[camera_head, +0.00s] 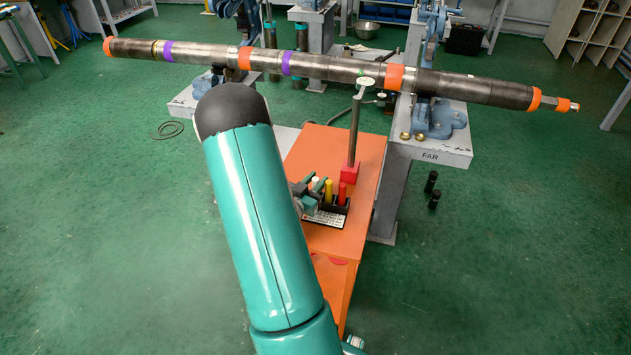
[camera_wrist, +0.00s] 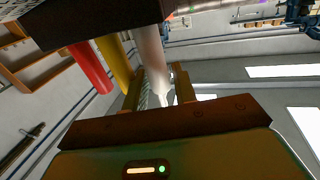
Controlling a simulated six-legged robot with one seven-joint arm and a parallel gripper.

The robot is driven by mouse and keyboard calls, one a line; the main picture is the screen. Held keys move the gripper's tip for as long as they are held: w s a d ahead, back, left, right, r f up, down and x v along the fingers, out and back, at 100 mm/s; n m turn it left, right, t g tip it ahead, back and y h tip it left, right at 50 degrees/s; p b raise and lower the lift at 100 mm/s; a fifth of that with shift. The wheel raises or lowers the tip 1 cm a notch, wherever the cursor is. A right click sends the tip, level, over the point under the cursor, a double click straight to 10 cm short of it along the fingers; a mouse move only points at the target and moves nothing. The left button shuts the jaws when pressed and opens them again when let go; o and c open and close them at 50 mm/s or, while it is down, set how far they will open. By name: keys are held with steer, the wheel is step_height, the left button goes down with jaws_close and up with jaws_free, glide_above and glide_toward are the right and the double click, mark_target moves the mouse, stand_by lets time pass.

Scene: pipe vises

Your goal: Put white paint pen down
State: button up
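The white paint pen (camera_wrist: 151,50) stands in the dark pen holder (camera_wrist: 90,18), which appears upside down at the top of the wrist view. In the head view the pen's white top (camera_head: 314,182) shows beside the yellow pen. My gripper (camera_wrist: 159,72) has one finger on each side of the white pen, with visible gaps between the fingers and the pen. It looks open around the pen. In the head view my gripper is small and partly hidden by my arm at the holder's left side.
A yellow pen (camera_head: 328,191) and a red pen (camera_head: 342,194) stand close by in the same holder. The holder sits on an orange cart (camera_head: 345,255) with a red-based stand (camera_head: 349,172). A long taped pipe (camera_head: 330,68) spans the vises behind.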

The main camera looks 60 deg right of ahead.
steer(key=shift+f, duration=0.35)
steer(key=shift+d+r, duration=0.2)
steer(key=shift+r, duration=0.35)
steer(key=w+a, duration=0.1)
steer(key=a, duration=1.1)
steer(key=shift+w+r, duration=0.15)
steer(key=shift+a, duration=0.1)
steer(key=shift+w, duration=0.1)
